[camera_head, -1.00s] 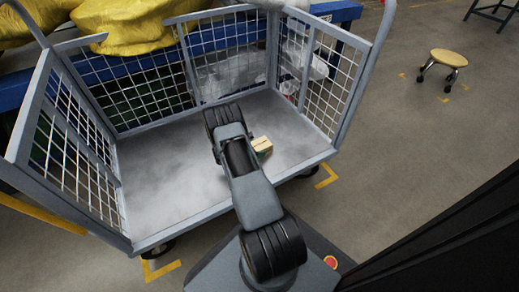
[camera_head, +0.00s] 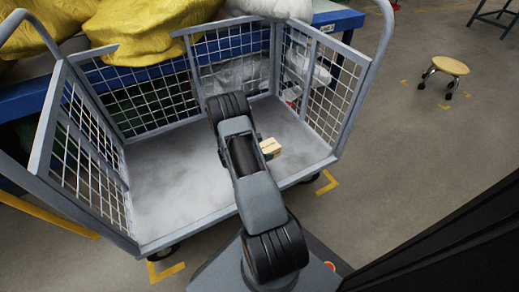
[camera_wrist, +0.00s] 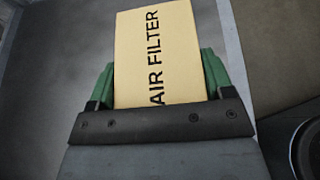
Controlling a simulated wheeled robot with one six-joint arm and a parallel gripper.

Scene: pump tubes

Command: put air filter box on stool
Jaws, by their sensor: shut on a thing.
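The air filter box (camera_wrist: 155,50) is a tan box with "AIR FILTER" in black letters. In the wrist view it sits between the green fingers of my gripper (camera_wrist: 158,85), which is shut on it. In the head view the box (camera_head: 269,146) shows just right of my arm, over the right part of the cart's floor. My arm hides most of the gripper there. The stool (camera_head: 450,65) has a round yellow seat and dark castors and stands on the floor at the far right, well apart from the box.
The grey cart (camera_head: 170,195) has mesh walls (camera_head: 90,140) on its left, back and right sides and an open front edge. Yellow sacks (camera_head: 150,25) lie behind it. The floor (camera_head: 400,135) between cart and stool is clear.

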